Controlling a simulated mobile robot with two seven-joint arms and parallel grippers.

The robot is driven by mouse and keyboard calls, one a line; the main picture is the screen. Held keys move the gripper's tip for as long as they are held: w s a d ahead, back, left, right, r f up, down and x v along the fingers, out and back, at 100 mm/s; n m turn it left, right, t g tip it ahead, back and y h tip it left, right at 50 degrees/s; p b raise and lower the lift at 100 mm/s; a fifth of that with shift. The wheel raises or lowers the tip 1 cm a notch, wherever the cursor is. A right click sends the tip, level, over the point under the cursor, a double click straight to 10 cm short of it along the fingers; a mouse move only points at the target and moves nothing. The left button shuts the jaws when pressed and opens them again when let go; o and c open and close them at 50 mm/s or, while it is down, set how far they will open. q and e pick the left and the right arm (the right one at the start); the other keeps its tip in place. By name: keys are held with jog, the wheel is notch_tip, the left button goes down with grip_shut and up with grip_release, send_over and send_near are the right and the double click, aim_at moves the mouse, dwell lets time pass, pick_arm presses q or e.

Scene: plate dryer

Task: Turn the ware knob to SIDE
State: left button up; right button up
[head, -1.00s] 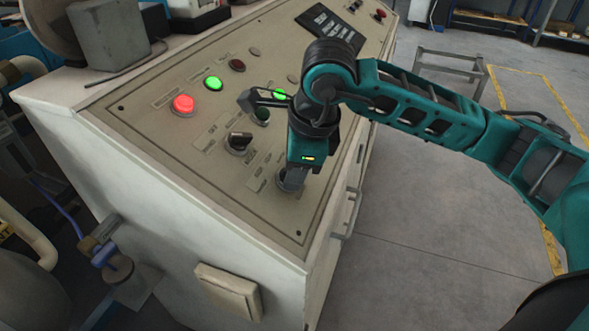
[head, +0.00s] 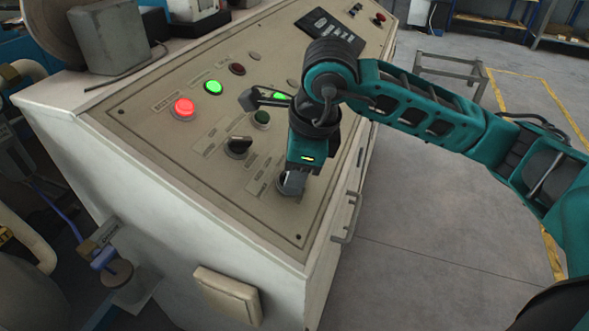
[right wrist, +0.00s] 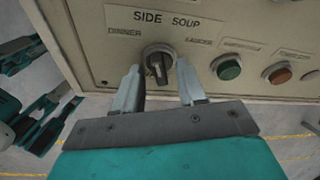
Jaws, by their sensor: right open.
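The ware knob, a black selector with a grey ring, is in the right wrist view (right wrist: 158,64), under a label reading SIDE SOUP, with DINNER to its left and another word to its right. Its grip stands roughly upright in that picture; exactly which word it points to I cannot tell. My right gripper (right wrist: 160,85) is open. Its fingers straddle the knob, which sits closer to the left finger; contact is not clear. In the head view the right gripper (head: 293,184) is low over the panel's near right corner and largely covers the knob.
The sloping beige panel (head: 140,125) carries a red light (head: 184,107), a green light (head: 213,87) and another black selector (head: 238,146) left of my gripper. A handle (head: 347,218) sticks out of the cabinet's right side. Open floor lies to the right.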

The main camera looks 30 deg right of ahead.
jog(key=p+v, duration=0.1)
jog(key=v, duration=1.1)
jog(key=shift+r, duration=0.25)
jog(key=shift+s, duration=0.15)
